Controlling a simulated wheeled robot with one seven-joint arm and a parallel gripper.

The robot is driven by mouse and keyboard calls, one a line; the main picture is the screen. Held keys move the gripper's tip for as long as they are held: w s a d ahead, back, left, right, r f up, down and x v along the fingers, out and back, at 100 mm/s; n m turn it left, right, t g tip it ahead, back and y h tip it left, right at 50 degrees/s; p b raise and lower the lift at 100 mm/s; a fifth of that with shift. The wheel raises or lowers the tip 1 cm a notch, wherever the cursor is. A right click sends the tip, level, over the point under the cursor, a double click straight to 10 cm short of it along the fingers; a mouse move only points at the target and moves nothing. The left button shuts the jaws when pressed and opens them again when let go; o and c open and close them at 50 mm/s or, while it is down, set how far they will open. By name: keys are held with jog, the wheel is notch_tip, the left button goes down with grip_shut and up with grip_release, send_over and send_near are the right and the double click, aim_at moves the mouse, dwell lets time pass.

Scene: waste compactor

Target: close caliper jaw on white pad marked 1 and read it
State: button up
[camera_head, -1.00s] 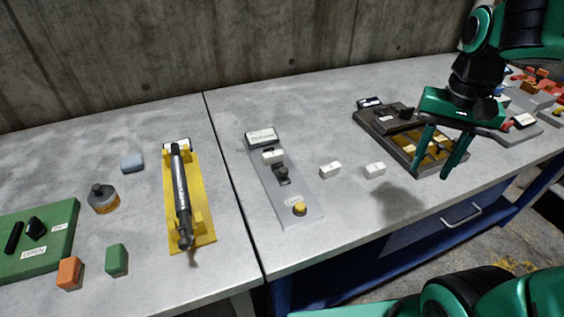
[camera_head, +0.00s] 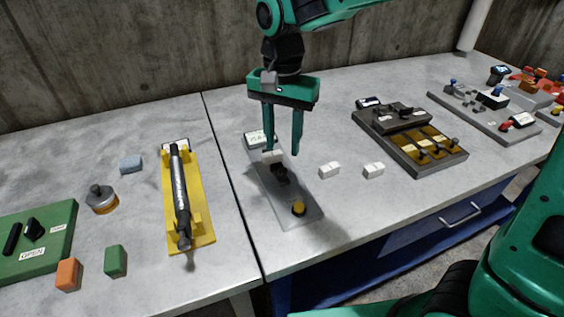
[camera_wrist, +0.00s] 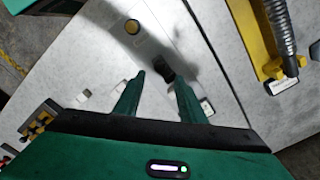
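The caliper fixture (camera_head: 262,185) is a grey plate with a label or display (camera_head: 258,139) at its far end. A white block (camera_head: 271,157), a black slider (camera_head: 280,172) and a yellow button (camera_head: 299,208) are on it. My gripper (camera_head: 283,151) is open and empty above the plate, fingers pointing down. In the wrist view the black slider (camera_wrist: 160,68) shows close to the fingertips, roughly between them; contact cannot be told. Two small white pads, one (camera_head: 329,170) and another (camera_head: 374,170), lie right of the plate. Their marks are too small to read.
A yellow cradle (camera_head: 203,215) holding a dark cylinder stands left, across the table seam. A dark tray device (camera_head: 410,150) stands right. A green panel (camera_head: 45,245), small blocks and a round weight (camera_head: 101,198) lie far left. Bare tabletop surrounds the white pads.

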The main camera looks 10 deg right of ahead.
aim_at(283, 169)
notch_tip(283, 169, down, 7)
jog(key=shift+f, duration=0.1)
dwell(0.4)
